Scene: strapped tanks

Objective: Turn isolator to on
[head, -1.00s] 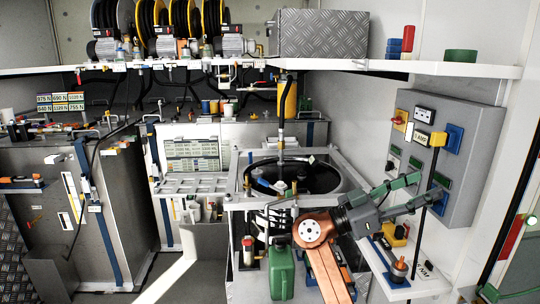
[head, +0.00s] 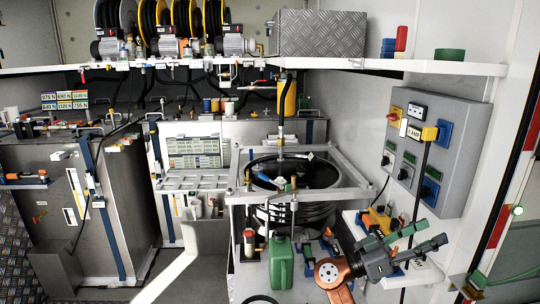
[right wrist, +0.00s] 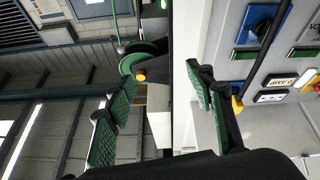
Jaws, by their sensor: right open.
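A grey control panel (head: 455,150) hangs on the right wall in the head view. Its upper left corner carries a yellow plate with a red rotary knob (head: 393,117), which looks like the isolator. The knob's exact setting is too small to tell. My right gripper (head: 436,231) is open and empty, below the panel and apart from it. In the right wrist view, its two green-padded fingers (right wrist: 161,65) stand apart with nothing between them. The panel (right wrist: 270,55) shows at the right there, the yellow plate (right wrist: 305,79) cut by the picture edge. My left gripper is out of view.
A black cable hangs from a yellow plug (head: 430,133) on the panel, close to my right gripper. A small white shelf (head: 350,222) with yellow items sits below the panel. A green canister (head: 281,263) stands left of my arm. A long shelf (head: 400,65) runs above.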

